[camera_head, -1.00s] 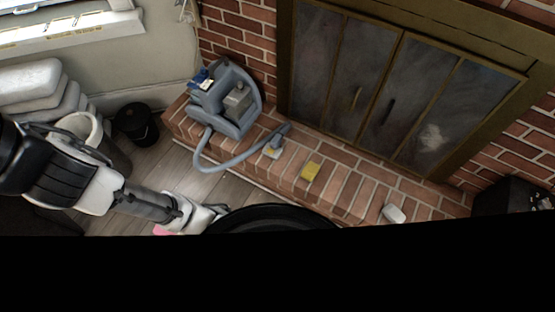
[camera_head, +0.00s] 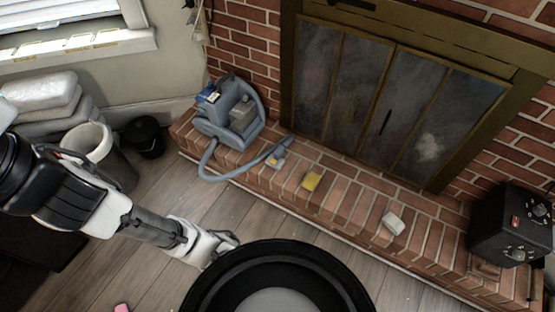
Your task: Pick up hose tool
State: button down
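A grey-blue portable cleaner (camera_head: 229,113) stands on the left end of the brick hearth. Its hose (camera_head: 222,176) hangs in a loop over the hearth's front edge. The hose tool (camera_head: 276,162), a small grey head with a yellowish part, lies at the hose's end on the bricks, left of a yellow sponge. My gripper (camera_head: 226,243) is at the end of my white and black arm, over the wood floor, in front of the hearth and well short of the tool. Its fingers are small and partly turned away, so their opening is unclear.
On the brick hearth (camera_head: 345,211) lie a yellow sponge (camera_head: 312,181) and a white block (camera_head: 392,223). A black box (camera_head: 512,222) stands at the right. A black bin (camera_head: 145,137) and a white bucket (camera_head: 88,139) stand at left. Wood floor is open before the hearth.

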aim_at(278, 155)
jog(key=u, duration=2.75)
jog(key=z, duration=2.75)
jog(key=i+l, duration=0.15)
jog(key=i, duration=0.2)
jog(key=i+l+u, duration=0.15)
jog(key=i, duration=0.15)
